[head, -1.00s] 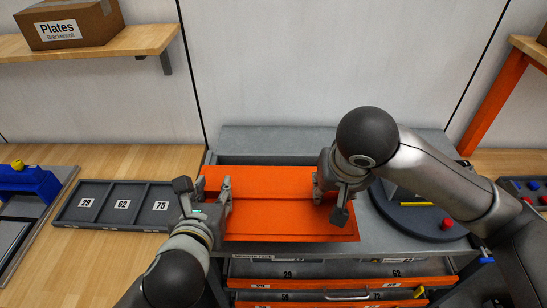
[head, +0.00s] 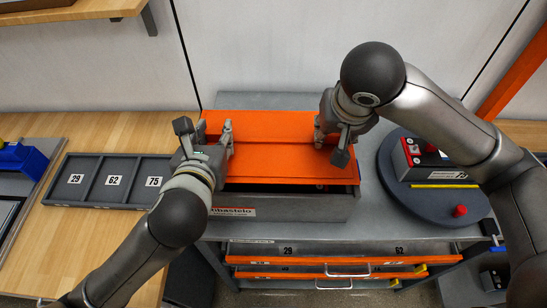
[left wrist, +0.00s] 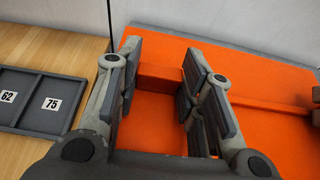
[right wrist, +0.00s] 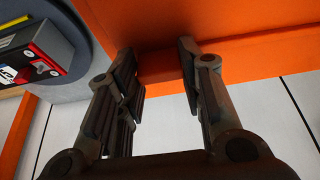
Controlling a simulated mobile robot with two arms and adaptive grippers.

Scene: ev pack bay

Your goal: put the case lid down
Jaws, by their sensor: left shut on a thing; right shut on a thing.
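The orange case lid (head: 275,150) is held level between my two grippers, over the grey case (head: 290,208) on the cart top. The case's front wall shows in front of the lid, with a dark gap between them; the rest of the case is mostly hidden. My left gripper (head: 207,148) is shut on the lid's left end, and the left wrist view shows an orange piece (left wrist: 160,78) between its fingers. My right gripper (head: 331,140) is shut on the right end, with orange (right wrist: 160,66) between its fingers. Whether the lid touches the case cannot be told.
A dark round turntable (head: 432,200) with a red-and-black device (head: 425,158) and red knob stands right of the case. A grey tray (head: 113,205) with numbered compartments lies on the wooden bench at left. Drawers (head: 345,262) are below; a wall is behind.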

